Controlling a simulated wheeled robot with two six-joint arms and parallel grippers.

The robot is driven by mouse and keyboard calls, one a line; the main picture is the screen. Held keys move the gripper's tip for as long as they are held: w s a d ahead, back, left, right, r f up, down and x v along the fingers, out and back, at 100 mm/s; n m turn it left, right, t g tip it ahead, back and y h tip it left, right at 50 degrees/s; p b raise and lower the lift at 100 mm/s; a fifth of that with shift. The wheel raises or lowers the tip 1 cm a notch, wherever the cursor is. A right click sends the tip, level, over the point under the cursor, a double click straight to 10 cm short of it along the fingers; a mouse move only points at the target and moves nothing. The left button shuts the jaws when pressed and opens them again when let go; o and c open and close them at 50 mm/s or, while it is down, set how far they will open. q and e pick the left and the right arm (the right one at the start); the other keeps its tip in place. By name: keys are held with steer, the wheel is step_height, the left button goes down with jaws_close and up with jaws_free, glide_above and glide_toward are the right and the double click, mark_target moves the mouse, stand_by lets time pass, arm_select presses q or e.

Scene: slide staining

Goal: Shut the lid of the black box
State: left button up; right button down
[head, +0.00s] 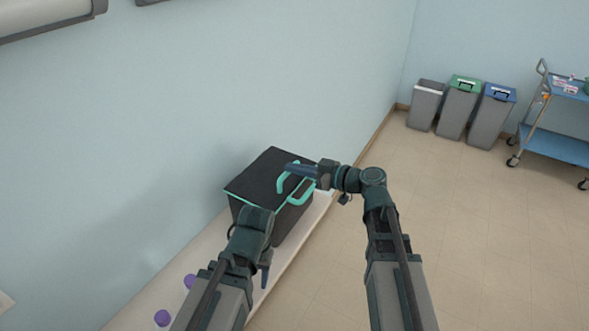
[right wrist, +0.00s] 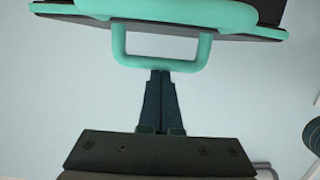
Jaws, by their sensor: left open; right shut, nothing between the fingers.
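The black box (head: 253,208) stands on a pale bench against the wall in the head view. Its dark lid (head: 262,172) has teal trim and lies over the top of the box; I cannot tell whether it is fully down. A teal handle (head: 297,196) is at its right side, and it also shows in the right wrist view (right wrist: 118,45). My right gripper (head: 291,167) is shut and empty, its tips at the handle; in the right wrist view its fingertips (right wrist: 161,73) meet the handle's bar. My left gripper (head: 262,268) is open, just in front of the box, partly hidden by its arm.
Purple-topped items (head: 190,281) stand on the bench (head: 288,262) at the lower left. The wall is close behind the box. Grey bins (head: 460,112) and a blue cart (head: 555,145) stand far off at the right. The floor between is clear.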

arm_select(q)
steer(key=shift+f, duration=0.1)
arm_select(e)
steer(key=shift+s+f, duration=0.25)
steer(key=shift+f, duration=0.1)
arm_select(q)
steer(key=r+p, duration=0.2)
steer(key=p, duration=0.1)
steer(key=r+p, duration=0.1)
steer(key=r, duration=0.1)
steer(key=shift+d+r, duration=0.1)
steer(key=shift+d, duration=0.25)
arm_select(e)
steer(key=r, duration=0.4)
steer(key=shift+w+a+r, duration=0.25)
steer(key=shift+w+r, duration=0.05)
arm_select(q)
steer(key=shift+s+d, duration=0.1)
arm_select(e)
steer(key=shift+s+d, duration=0.25)
arm_select(q)
steer(key=shift+f+b, duration=0.65)
steer(key=shift+f, duration=0.15)
arm_select(e)
steer(key=s+d+f, duration=0.1)
steer(key=s+d, duration=0.4)
steer(key=d, duration=0.2)
steer(key=shift+d+f, duration=0.2)
steer(key=shift+f, duration=0.05)
